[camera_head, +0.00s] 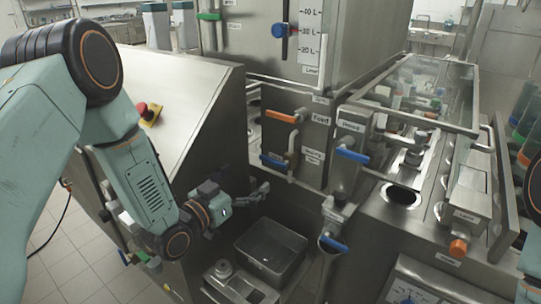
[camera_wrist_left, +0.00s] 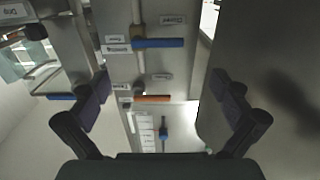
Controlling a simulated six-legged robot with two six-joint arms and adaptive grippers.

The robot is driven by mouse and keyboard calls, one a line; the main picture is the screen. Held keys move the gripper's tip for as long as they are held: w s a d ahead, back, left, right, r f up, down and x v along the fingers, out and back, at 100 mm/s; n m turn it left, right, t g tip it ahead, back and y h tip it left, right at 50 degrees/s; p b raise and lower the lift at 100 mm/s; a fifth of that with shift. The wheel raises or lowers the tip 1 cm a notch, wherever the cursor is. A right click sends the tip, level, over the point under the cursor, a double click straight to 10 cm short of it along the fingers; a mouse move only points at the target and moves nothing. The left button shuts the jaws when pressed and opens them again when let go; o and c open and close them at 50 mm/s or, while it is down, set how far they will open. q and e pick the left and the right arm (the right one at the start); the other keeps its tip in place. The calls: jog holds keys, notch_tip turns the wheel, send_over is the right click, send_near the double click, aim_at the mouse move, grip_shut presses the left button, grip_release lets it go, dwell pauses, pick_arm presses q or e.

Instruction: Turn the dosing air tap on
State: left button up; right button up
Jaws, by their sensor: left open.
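A tap with a blue lever (camera_head: 273,161) sits on the steel front panel below an orange-levered tap (camera_head: 282,117). Two small labels (camera_head: 313,155) are beside the blue lever, too small to read surely; I take this as the dosing air tap. The lever lies roughly horizontal. My left gripper (camera_head: 262,190) is open and empty, a little below and in front of this lever. In the left wrist view, the blue lever (camera_wrist_left: 157,43) shows ahead between the spread fingers (camera_wrist_left: 158,88), apart from both. My right gripper is out of view.
Another blue-levered tap (camera_head: 352,155) stands to the right, and another (camera_head: 333,243) lower down. A steel tray (camera_head: 270,250) lies below my gripper. A slanted steel housing (camera_head: 185,120) with a red button (camera_head: 142,107) rises at the left.

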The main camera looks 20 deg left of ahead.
aim_at(272, 161)
pick_arm(q)
jog(key=x, duration=0.7)
jog(key=shift+d, duration=0.15)
jog(key=shift+w+d, duration=0.3)
jog(key=shift+w, duration=0.05)
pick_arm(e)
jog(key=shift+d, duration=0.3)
pick_arm(q)
jog(key=shift+c, duration=0.3)
jog(key=shift+a, duration=0.15)
jog(key=shift+c, duration=1.4)
jog(key=c, duration=1.3)
